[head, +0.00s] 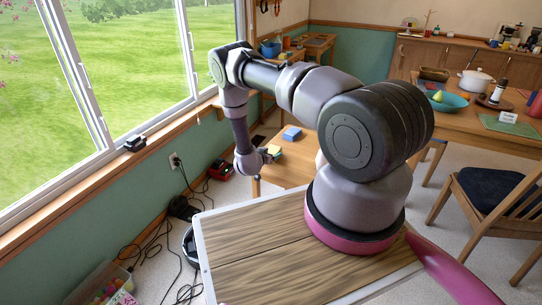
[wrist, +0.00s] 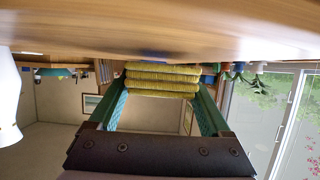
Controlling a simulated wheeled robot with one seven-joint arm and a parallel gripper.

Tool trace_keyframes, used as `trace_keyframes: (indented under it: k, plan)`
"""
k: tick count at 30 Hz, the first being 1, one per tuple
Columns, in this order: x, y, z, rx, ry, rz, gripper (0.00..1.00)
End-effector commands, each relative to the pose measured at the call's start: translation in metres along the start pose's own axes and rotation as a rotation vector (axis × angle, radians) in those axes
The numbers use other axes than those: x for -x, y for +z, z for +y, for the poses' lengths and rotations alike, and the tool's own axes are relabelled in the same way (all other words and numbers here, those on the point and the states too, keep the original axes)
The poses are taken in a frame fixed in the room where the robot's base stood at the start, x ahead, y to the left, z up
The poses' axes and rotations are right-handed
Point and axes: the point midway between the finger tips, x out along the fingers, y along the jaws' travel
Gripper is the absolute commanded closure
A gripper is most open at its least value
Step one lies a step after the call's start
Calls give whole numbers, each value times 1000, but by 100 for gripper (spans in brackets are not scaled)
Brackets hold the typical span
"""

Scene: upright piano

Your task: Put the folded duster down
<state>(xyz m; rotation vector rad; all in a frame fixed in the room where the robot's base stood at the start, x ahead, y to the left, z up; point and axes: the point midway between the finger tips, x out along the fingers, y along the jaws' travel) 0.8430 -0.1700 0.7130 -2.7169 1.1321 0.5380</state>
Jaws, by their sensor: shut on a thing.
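The folded duster is a yellow, ribbed stack in the wrist view (wrist: 162,80), held between the two green fingers of my gripper (wrist: 160,92). In the head view the duster (head: 275,151) is a small yellow patch at the end of my gripper (head: 268,156), close to the left edge of a low wooden tabletop (head: 294,163). The wrist picture is upside down, with a wooden surface (wrist: 150,25) along its top, close to the duster. Whether the duster touches that surface I cannot tell.
A blue block (head: 292,133) lies on the tabletop beyond my gripper. Bare wood shows to the right of the duster. A red device (head: 220,168) and dark cables lie on the floor to the left. A wooden chair (head: 490,205) stands at the right.

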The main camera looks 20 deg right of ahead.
Motion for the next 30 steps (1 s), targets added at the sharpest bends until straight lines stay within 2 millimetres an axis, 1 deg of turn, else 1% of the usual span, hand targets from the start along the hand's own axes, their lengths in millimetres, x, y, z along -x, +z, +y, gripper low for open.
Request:
trace_keyframes:
  k: [1,2,12,13,14,23,26,29,30]
  plan:
    - [-3,6,1,0,1,0,63]
    - [-3,7,0,0,1,1,63]
    - [-4,10,0,1,-1,1,63]
    - [-4,10,0,0,-1,1,11]
    - [-4,10,0,0,-1,1,0]
    - [-3,7,0,0,0,1,0]
    - [7,7,-1,3,-3,0,0]
    - [26,7,-2,3,-4,0,0]
    - [35,7,-2,5,-5,-1,0]
